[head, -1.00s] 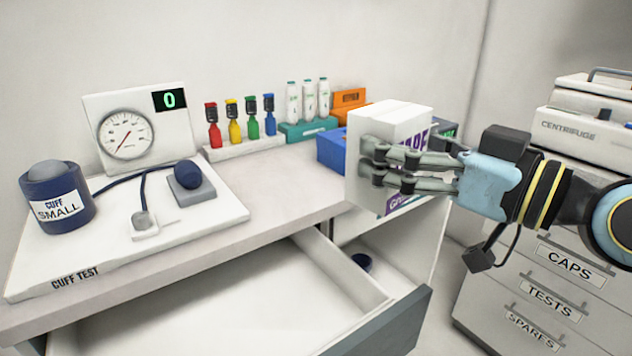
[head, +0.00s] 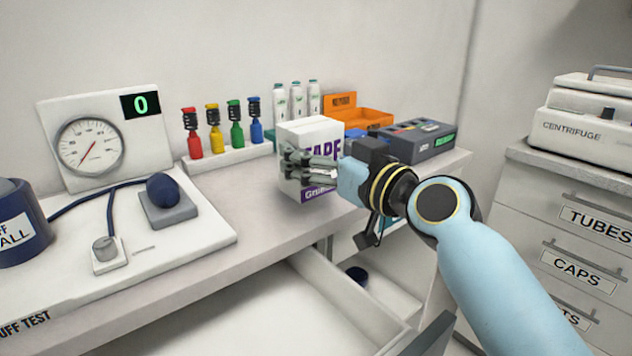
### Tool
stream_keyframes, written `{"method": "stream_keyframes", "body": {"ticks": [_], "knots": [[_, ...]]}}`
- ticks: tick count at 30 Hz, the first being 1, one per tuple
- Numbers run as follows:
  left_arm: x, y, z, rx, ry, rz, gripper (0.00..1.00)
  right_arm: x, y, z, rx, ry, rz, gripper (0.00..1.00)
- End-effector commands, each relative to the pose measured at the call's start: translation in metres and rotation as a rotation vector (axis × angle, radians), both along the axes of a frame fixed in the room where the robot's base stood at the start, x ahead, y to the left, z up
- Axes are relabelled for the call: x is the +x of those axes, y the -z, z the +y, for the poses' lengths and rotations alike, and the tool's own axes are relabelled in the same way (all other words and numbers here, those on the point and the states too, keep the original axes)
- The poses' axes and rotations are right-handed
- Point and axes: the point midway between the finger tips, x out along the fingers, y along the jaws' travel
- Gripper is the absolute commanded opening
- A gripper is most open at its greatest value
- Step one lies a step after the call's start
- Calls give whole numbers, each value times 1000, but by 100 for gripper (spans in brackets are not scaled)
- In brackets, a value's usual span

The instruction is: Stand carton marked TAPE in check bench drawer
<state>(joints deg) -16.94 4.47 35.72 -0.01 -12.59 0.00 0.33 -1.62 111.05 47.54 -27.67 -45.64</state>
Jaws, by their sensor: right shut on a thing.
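The white carton marked TAPE (head: 312,135), with purple lettering and a purple band low on its front, is upright above the bench top near its front edge. I cannot tell whether its base touches the bench. My right gripper (head: 300,168) is shut on the carton, its fingers across the front and side. The bench drawer (head: 300,310) below is pulled open, and its visible floor is bare and white. The drawer's near part is cut off by the frame. My left gripper is not in view.
The cuff test board (head: 200,235) with gauge (head: 92,148) and blue bulb (head: 162,190) covers the bench's left. Coloured bottles (head: 237,128), an orange bin (head: 365,115) and a grey device (head: 420,138) line the back. A drawer cabinet (head: 575,215) stands right.

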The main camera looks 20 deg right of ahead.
Motion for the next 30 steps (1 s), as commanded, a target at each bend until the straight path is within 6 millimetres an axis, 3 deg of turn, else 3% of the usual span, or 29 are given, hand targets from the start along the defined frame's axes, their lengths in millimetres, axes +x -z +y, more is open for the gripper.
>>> {"method": "stream_keyframes", "body": {"ticks": [3, 8, 21, 22, 26, 30], "knots": [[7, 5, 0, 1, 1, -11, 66, 1, 15, 2, 0, 0, 2, 44], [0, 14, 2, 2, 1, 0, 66, 1, 39, 1, -1, 0, 2, 44], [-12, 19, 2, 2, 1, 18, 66, 1, 44, 1, 0, 1, -1, 44], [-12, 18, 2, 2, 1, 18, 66, 1, 44, 1, 0, 1, 0, 84], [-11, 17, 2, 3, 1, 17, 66, 1, 43, 1, 0, 1, 0, 100], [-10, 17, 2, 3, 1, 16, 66, 1, 43, 1, 0, 1, 0, 100]]}}
